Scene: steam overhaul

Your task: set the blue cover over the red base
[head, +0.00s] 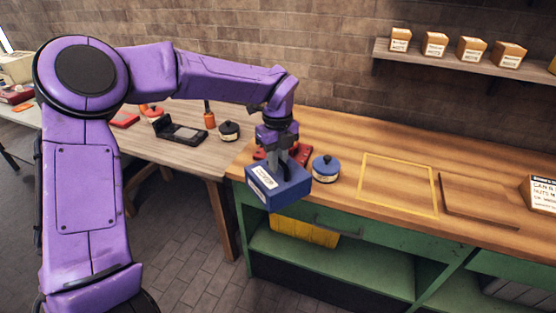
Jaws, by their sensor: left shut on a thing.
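The blue cover (277,187) is a boxy block with white labels, held in front of the green bench's near left edge. My left gripper (283,158) is shut on it from above. The red base (302,154) is on the wooden bench top just behind the cover and gripper, which hide much of it. Whether cover and base touch, I cannot tell. My right gripper is not in view.
A round blue lidded pot (326,169) stands right of the red base. A yellow outlined square (398,184) on the bench is empty. A labelled box (540,193) stands at far right. A lower wooden table (185,152) at left holds small items, including a dark pot (229,131).

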